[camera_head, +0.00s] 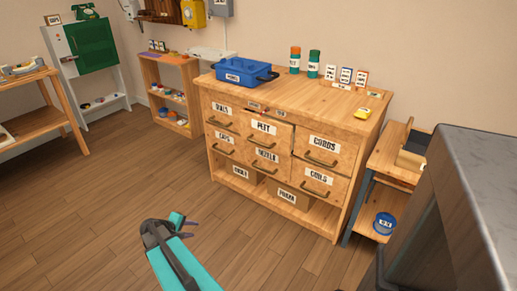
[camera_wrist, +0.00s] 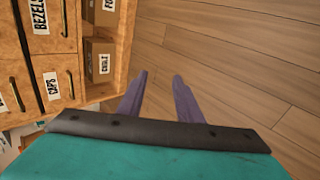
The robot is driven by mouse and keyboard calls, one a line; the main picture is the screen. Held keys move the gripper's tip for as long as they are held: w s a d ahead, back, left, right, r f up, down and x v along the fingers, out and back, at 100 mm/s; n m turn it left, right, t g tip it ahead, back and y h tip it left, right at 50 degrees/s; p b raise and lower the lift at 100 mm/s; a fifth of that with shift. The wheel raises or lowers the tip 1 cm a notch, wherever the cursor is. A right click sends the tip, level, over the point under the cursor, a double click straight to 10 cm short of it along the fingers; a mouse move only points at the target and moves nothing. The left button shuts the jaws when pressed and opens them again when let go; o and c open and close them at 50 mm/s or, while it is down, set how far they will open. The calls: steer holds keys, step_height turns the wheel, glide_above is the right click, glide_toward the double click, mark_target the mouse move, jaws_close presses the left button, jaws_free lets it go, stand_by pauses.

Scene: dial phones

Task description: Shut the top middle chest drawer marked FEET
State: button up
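The wooden chest (camera_head: 345,185) stands in the middle of the head view. Its top middle drawer, marked FEET (camera_head: 264,128), has its front standing out from the neighbouring fronts, so it looks partly open. Its handle (camera_head: 263,143) shows below the label. My gripper (camera_head: 187,222) is over the floor in front of the chest, to the lower left and apart from it. In the wrist view my gripper's two purple fingers (camera_wrist: 160,92) are spread with nothing between them. That view shows lower chest fronts marked BEZELS (camera_wrist: 38,15) and CAPS (camera_wrist: 51,86); the FEET label is not seen there.
A blue bin (camera_head: 246,72), bottles, small cards and a yellow item (camera_head: 362,113) are on the chest top. A low shelf unit (camera_head: 395,165) stands right of the chest, with a dark grey counter (camera_head: 470,180) nearer. The wood floor (camera_head: 95,205) at left is clear.

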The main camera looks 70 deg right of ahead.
steer(key=s+d+r+h+b, duration=0.15)
steer(key=d+r, duration=0.25)
steer(key=d, duration=0.5)
steer(key=s+d+r+h+b, duration=0.1)
steer(key=d+r+h, duration=0.1)
steer(key=d+r, duration=0.5)
steer(key=m+g+h+b, duration=0.1)
steer(key=g+h+b, duration=0.1)
steer(key=h+b, duration=0.1)
glide_toward(259, 143)
steer(key=a, duration=0.1)
steer(key=w+a, duration=0.1)
steer(key=shift+w+a+f, duration=0.1)
steer(key=shift+w+a, duration=0.15)
steer(key=shift+a, duration=0.15)
steer(key=shift+d, duration=0.1)
steer(key=shift+r+b+x, duration=0.15)
steer(key=shift+b+x, duration=0.25)
steer(key=shift+x, duration=3)
steer(key=shift+r+b+x, duration=0.1)
steer(key=shift+b+x, duration=0.3)
steer(key=shift+x, duration=3)
steer(key=shift+s, duration=0.15)
jaws_close()
